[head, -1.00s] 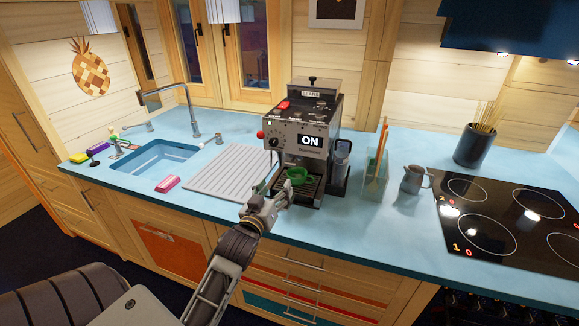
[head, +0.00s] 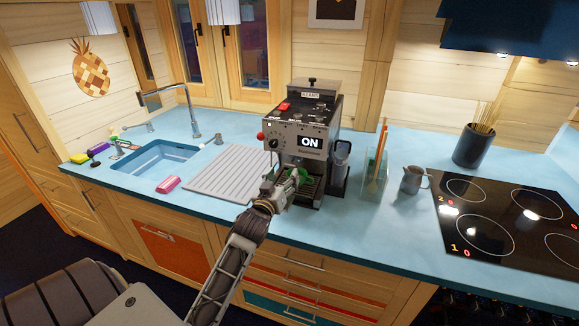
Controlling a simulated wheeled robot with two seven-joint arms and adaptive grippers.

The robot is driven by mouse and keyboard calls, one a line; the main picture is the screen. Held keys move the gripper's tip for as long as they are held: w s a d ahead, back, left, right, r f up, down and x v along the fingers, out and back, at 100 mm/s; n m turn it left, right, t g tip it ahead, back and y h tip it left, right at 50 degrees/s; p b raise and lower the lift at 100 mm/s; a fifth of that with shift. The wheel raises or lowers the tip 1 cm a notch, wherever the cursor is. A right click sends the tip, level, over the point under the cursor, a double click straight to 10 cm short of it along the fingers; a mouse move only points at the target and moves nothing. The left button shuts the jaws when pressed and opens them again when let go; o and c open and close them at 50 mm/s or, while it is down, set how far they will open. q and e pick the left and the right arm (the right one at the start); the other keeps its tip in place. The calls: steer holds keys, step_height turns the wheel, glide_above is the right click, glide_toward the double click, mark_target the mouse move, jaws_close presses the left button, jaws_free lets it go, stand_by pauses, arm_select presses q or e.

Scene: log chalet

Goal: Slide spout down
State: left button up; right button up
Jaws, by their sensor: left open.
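The coffee machine (head: 310,108) stands on the blue counter, its display reading ON. Its spout is too small and too covered to make out clearly. A green cup (head: 304,176) sits low at the machine's front, above the drip tray (head: 308,192), partly hidden by my left gripper. My left gripper (head: 293,177) is open at the front of the machine, just left of and in front of the cup. I cannot tell whether it touches anything. My right gripper is out of the picture.
A ribbed drainboard (head: 228,174) and a sink (head: 156,160) lie left of the machine. A clear utensil holder (head: 374,178), a grey jug (head: 412,180) and a black hob (head: 510,225) are to the right. A pink sponge (head: 168,184) lies by the sink.

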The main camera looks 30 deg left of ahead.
arm_select(q)
steer(key=p+x, duration=0.1)
steer(key=x, duration=0.6)
stand_by(0.3)
steer(key=c, duration=1.4)
steer(key=shift+f+b, duration=0.8)
steer(key=shift+f, duration=1.85)
steer(key=o, duration=1.4)
steer(key=shift+s+r, duration=0.1)
steer(key=shift+s, duration=0.05)
steer(key=v, duration=1.2)
